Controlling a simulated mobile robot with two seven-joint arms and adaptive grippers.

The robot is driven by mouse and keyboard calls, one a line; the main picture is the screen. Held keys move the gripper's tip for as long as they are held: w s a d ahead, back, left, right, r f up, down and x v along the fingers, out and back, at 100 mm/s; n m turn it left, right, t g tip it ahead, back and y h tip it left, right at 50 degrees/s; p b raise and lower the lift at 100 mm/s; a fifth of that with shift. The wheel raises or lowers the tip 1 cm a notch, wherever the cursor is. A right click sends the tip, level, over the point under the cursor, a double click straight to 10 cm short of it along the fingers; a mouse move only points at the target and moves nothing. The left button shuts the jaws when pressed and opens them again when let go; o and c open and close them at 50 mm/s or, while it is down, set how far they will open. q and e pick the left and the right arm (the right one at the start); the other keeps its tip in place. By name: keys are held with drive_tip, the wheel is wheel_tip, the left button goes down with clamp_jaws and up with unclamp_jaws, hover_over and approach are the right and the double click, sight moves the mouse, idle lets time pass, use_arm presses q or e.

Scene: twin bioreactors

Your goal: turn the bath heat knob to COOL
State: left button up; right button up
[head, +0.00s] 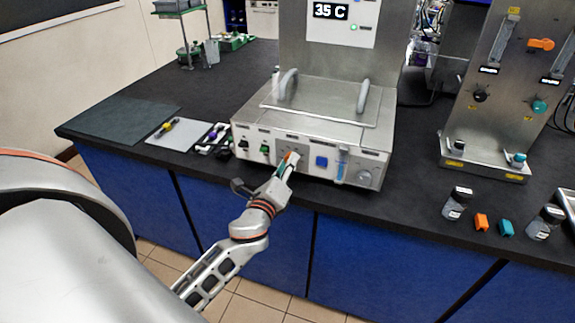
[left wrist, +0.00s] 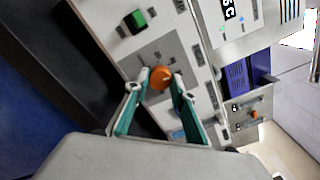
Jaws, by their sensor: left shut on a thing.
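The steel water bath (head: 262,122) stands on the dark bench, with its controls along the front panel. The orange bath heat knob (left wrist: 160,76) sits on that panel between my fingertips in the left wrist view. In the head view, a bit of the orange knob (head: 289,156) shows at the fingertips. My left gripper (head: 287,163) reaches the panel from the front and is shut on the knob; its fingers also show in the left wrist view (left wrist: 161,82). The labels around the knob are too small to read, so its setting is unclear. My right gripper is not in view.
A green switch (left wrist: 135,20) sits beside the knob. On the panel, a blue button (head: 321,162) and a grey dial (head: 364,178) lie to the right. The display (head: 330,11) above reads 35 C. Vials and coloured blocks stand at the bench's right.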

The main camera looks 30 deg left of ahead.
sight(287, 135)
use_arm(q)
drive_tip(key=n, duration=2.3)
drive_tip(key=shift+n+p, duration=0.3)
idle(0.3)
drive_tip(key=o, duration=1.1)
drive_tip(key=shift+r, duration=0.1)
wheel_tip(287, 135, up, 10)
drive_tip(key=shift+f, duration=0.1)
